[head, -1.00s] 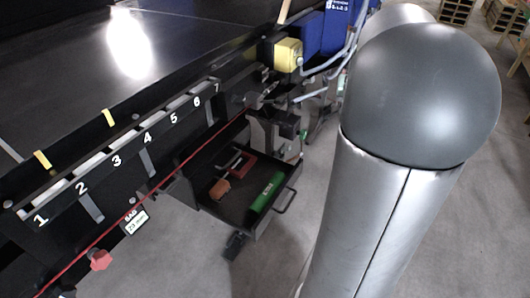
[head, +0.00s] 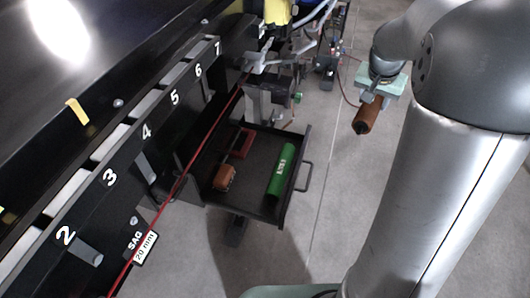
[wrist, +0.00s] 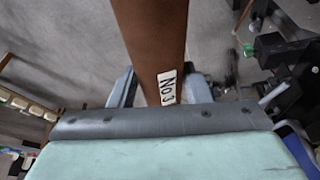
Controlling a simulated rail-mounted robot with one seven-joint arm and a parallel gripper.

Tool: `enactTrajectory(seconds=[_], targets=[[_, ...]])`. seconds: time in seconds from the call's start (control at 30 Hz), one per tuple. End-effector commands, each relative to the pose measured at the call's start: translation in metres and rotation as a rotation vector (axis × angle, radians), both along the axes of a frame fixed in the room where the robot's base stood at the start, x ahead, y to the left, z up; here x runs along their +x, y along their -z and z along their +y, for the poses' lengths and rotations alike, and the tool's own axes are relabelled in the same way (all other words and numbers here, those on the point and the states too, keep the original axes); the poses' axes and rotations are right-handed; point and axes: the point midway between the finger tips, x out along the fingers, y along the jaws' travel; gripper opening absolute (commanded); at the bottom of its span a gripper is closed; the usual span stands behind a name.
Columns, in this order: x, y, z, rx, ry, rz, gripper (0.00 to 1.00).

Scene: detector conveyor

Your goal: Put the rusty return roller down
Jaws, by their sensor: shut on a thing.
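The rusty return roller (head: 367,117) is a reddish-brown cylinder in the head view. My gripper (head: 371,98) is shut on it and holds it in the air, to the right of the open drawer and apart from it. In the wrist view the roller (wrist: 152,40) runs up from between the fingers and bears a white label reading "No3". My gripper's fingers (wrist: 155,90) show on both sides of it. The roller's far end is cut off by the top of the wrist view.
An open black drawer (head: 240,196) holds a green roller (head: 281,171), an orange-brown object (head: 224,177) and a red piece (head: 242,143). The conveyor frame (head: 130,160) with numbered slots runs along the left. Grey floor (head: 335,190) lies clear right of the drawer.

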Motion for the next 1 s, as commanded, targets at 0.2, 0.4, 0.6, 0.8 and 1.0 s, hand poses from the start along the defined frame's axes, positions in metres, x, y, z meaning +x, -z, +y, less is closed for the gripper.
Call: enactTrajectory(seconds=[0.2,0.4,0.6,0.8,1.0], targets=[[0.027,0.076,0.108,-0.006,-0.084,-0.002,0.03],[0.031,0.133,0.203,-0.010,-0.150,-0.012,0.03],[0.022,0.172,0.273,-0.009,-0.200,-0.026,0.03],[0.014,0.188,0.305,-0.008,-0.221,-0.033,0.03],[0.014,0.188,0.308,-0.007,-0.223,-0.035,0.03]])
